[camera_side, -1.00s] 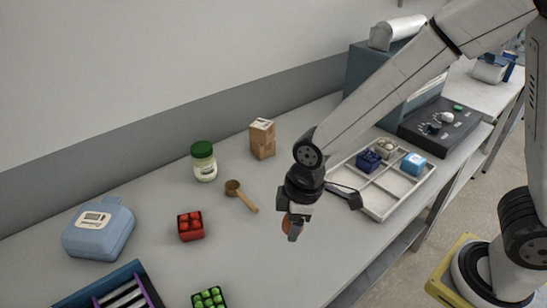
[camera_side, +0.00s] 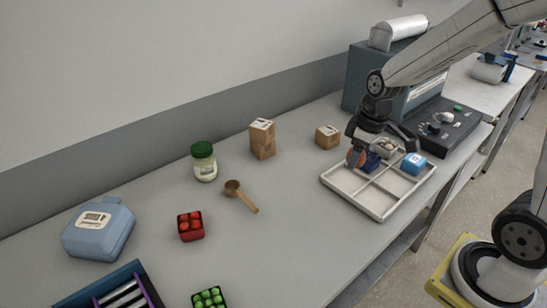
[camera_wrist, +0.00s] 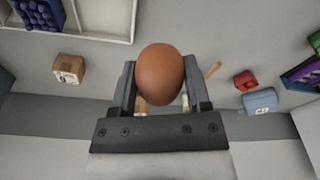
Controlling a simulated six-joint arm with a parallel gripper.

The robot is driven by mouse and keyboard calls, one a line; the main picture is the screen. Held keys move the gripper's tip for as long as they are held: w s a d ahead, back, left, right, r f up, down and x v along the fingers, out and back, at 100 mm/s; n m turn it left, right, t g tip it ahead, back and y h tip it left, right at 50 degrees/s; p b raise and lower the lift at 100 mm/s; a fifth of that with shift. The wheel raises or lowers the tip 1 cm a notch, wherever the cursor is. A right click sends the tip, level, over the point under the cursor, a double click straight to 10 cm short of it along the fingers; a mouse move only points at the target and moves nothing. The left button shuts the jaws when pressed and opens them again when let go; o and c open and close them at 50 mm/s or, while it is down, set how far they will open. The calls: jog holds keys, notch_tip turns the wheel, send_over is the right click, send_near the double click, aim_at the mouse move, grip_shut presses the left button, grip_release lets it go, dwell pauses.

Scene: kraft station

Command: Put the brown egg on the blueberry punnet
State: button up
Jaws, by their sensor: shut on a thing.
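My gripper (camera_side: 362,156) is shut on the brown egg (camera_side: 354,158). In the wrist view the egg (camera_wrist: 160,74) sits between the two fingers, its rounded end clear. The blueberry punnet (camera_side: 373,163), dark blue, stands in a far compartment of the white divided tray (camera_side: 376,210). In the side view the gripper and egg appear just left of the punnet and partly cover it; the exact gap cannot be told. In the wrist view the punnet (camera_wrist: 38,14) is at the upper left, apart from the egg.

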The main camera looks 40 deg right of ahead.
jog(key=s+d+r+m, duration=0.1)
jog(key=s+d+m, duration=0.1)
jog(key=d, duration=0.4)
jog(key=s+d+r+m, duration=0.2)
jog(key=s+d, duration=0.2)
jog(key=d, duration=0.2)
jog(key=shift+s+d+h, duration=0.2)
jog(key=shift+d+h, duration=0.1)
jog(key=shift+d, duration=0.1)
jog(key=shift+r, duration=0.1)
send_over(368, 154)
jog(key=s, duration=0.1)
jog(key=shift+a+f, duration=0.15)
jog(key=shift+f, duration=4.5)
jog(key=shift+f, duration=0.1)
jog(key=shift+w+f, duration=0.1)
jog(key=shift+f, duration=1.65)
jog(key=shift+f, duration=0.1)
